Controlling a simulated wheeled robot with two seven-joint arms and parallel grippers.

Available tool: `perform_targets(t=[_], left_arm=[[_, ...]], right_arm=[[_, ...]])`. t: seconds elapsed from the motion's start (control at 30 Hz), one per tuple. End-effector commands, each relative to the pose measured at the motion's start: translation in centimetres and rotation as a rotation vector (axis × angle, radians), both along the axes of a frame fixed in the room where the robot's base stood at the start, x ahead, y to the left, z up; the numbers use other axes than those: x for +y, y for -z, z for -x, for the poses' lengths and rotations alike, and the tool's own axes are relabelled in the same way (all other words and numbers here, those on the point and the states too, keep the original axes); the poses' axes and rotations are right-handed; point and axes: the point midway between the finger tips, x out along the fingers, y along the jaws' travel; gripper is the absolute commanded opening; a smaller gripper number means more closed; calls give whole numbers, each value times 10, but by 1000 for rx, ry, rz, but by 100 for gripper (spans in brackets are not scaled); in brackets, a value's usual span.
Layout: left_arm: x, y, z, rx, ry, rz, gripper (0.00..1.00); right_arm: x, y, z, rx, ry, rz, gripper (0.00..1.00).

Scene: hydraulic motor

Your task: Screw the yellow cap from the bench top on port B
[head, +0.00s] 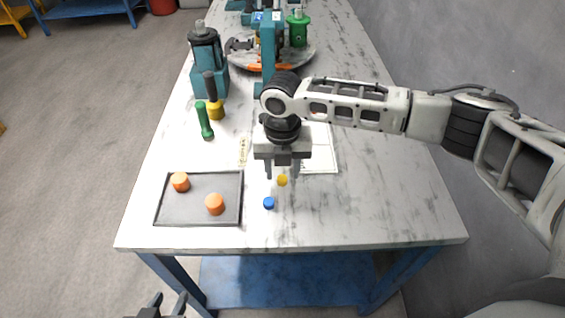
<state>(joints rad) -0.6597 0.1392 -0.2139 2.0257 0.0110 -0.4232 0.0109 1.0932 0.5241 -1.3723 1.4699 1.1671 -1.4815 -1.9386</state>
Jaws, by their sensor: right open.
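A small yellow cap (282,180) sits on the bench top (350,215), near the front middle. My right gripper (283,172) points down over the yellow cap, with its fingers apart on either side of it in the picture. I cannot tell the height between the fingertips and the cap. My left gripper (169,300) is low at the bottom edge, in front of the bench, with its fingers apart and nothing between them. I cannot make out port B among the machinery at the back.
A blue cap (269,203) lies close to the yellow one. A dark tray (198,214) with two orange caps is at left. A green-handled tool (204,121), a teal machine (207,65) and a round stand (245,64) are further back. The bench's front right is clear.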

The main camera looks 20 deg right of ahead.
Motion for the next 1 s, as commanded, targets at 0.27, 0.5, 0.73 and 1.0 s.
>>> perform_targets(t=[0.27,0.5,0.73,1.0], left_arm=[[1,1,-1,-6,5,-2,36],[0,1,-1,-4,6,-3,36],[1,0,-1,-3,6,-3,36],[1,-5,-1,-4,6,-4,36]], right_arm=[[1,18,0,-1,0,-2,42],[0,18,0,-1,0,-2,42],[0,17,0,0,0,-1,42],[0,17,0,0,-1,-1,42]])
